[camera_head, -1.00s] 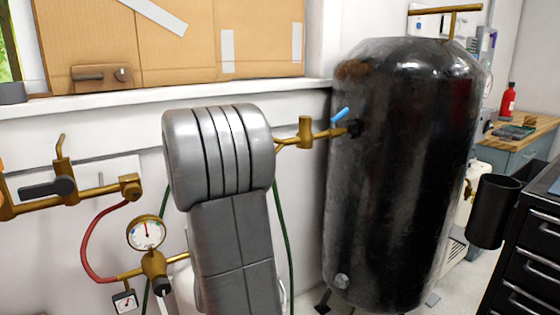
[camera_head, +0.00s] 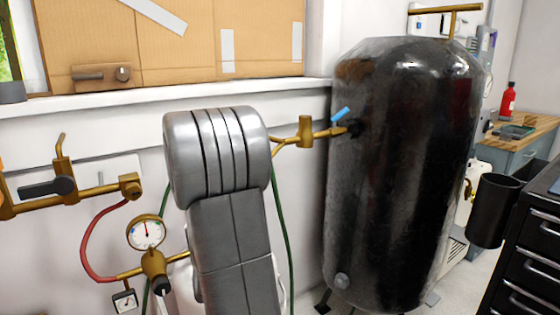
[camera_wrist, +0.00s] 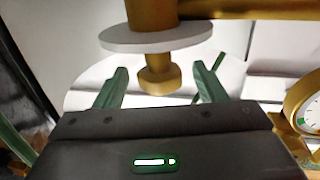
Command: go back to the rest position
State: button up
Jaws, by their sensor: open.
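My gripper (camera_wrist: 160,88) shows in the wrist view with its two green fingers spread apart, open and with nothing held between them. Beyond the fingers, a brass fitting (camera_wrist: 157,78) with a pale round disc (camera_wrist: 155,39) above it lies in line with the gap. I cannot tell how far the fitting is from the fingertips. In the head view, my grey arm link stands in the middle of the picture, and my gripper is not visible there.
A large black tank (camera_head: 400,180) stands right of my arm, with a blue-handled valve (camera_head: 341,114). Brass pipework with a gauge (camera_head: 146,233) and a red hose (camera_head: 90,245) is at the left. A black tool cabinet (camera_head: 530,250) stands at the far right.

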jog(key=x, duration=0.3)
jog(key=shift+w+a, duration=0.1)
jog(key=shift+w, duration=0.2)
jog(key=shift+s+r+n+y+p, duration=0.1)
jog(key=shift+s+n+y+p, duration=0.05)
jog(key=shift+n+y+p, duration=0.3)
jog(key=n+g+y+p, duration=0.2)
jog(key=y, duration=0.1)
jog(key=n+g+y+p, duration=0.2)
jog(key=y+p, duration=0.1)
jog(key=shift+s+a+n+g+p, duration=0.2)
jog(key=shift+a+n+g+p, duration=0.1)
jog(key=shift+g, duration=0.1)
jog(key=shift+s+a+n+g+y+p, duration=0.1)
jog(key=shift+n+g+y+p, duration=0.65)
jog(key=shift+g, duration=0.35)
jog(key=shift+s+n+g+y+p, duration=0.1)
jog(key=shift+n+g+y+p, duration=0.5)
jog(key=shift+n+g+p, duration=0.4)
jog(key=shift+s+d+g, duration=0.15)
jog(key=shift+d+g, duration=0.05)
jog(key=shift+g, duration=0.1)
jog(key=v, duration=0.8)
jog(key=shift+d, duration=0.15)
jog(key=shift+s+p, duration=0.1)
jog(key=shift+p, duration=0.2)
